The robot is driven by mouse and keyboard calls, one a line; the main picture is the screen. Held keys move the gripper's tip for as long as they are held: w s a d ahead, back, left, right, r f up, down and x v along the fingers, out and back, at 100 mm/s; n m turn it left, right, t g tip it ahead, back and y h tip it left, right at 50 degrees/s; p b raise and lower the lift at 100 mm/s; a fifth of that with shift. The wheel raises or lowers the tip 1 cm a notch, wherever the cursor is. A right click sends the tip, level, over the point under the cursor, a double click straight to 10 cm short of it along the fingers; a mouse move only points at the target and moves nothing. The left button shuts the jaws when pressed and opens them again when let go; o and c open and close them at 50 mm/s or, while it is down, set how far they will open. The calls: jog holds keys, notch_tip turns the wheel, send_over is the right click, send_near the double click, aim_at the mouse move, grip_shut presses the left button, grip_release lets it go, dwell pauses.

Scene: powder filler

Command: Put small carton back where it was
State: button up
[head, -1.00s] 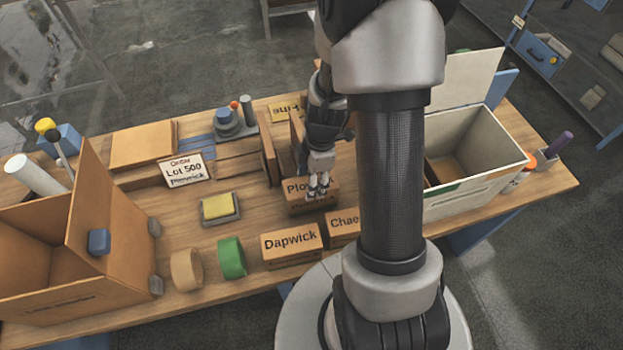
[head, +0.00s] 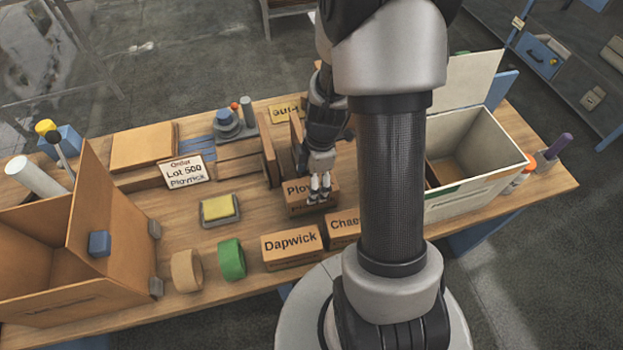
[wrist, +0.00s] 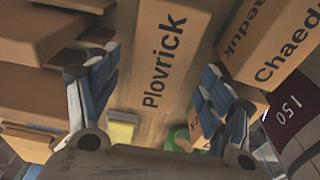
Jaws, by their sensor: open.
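A small brown carton labelled Plovrick (head: 296,203) rests on the wooden table in the middle; part of its label is hidden by my fingers. My gripper (head: 320,187) is open over it in the head view. In the wrist view the Plovrick carton (wrist: 165,75) lies between the two spread fingers of my gripper (wrist: 160,98), with a gap beside the left finger. Whether the fingers touch it I cannot tell. Two more cartons, Dapwick (head: 291,243) and Chaeduk (head: 340,230), stand in front of it; the Chaeduk one is partly behind my arm.
A large open brown box (head: 45,300) stands at the left and an open white box (head: 470,190) at the right. Tape rolls (head: 231,259), a yellow pad (head: 217,207) and a Lot 500 sign (head: 186,171) sit left of the carton. Upright brown panels (head: 268,150) stand close behind.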

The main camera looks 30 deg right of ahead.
notch_tip(320, 180, up, 12)
jog(key=d+p, duration=0.1)
jog(key=p, duration=0.2)
jog(key=s+a+r+m+t+h, duration=0.1)
jog(key=s+a+r+m+t, duration=0.15)
jog(key=a+r+m, duration=0.55)
jog(key=s+a+r+m+t, duration=0.1)
jog(key=s+a+r+m, duration=0.3)
jog(key=s+r, duration=0.5)
jog(key=shift+s+r+m+t, duration=0.35)
jog(key=shift+s+m, duration=0.65)
jog(key=shift+m, duration=0.4)
jog(key=shift+f, duration=0.1)
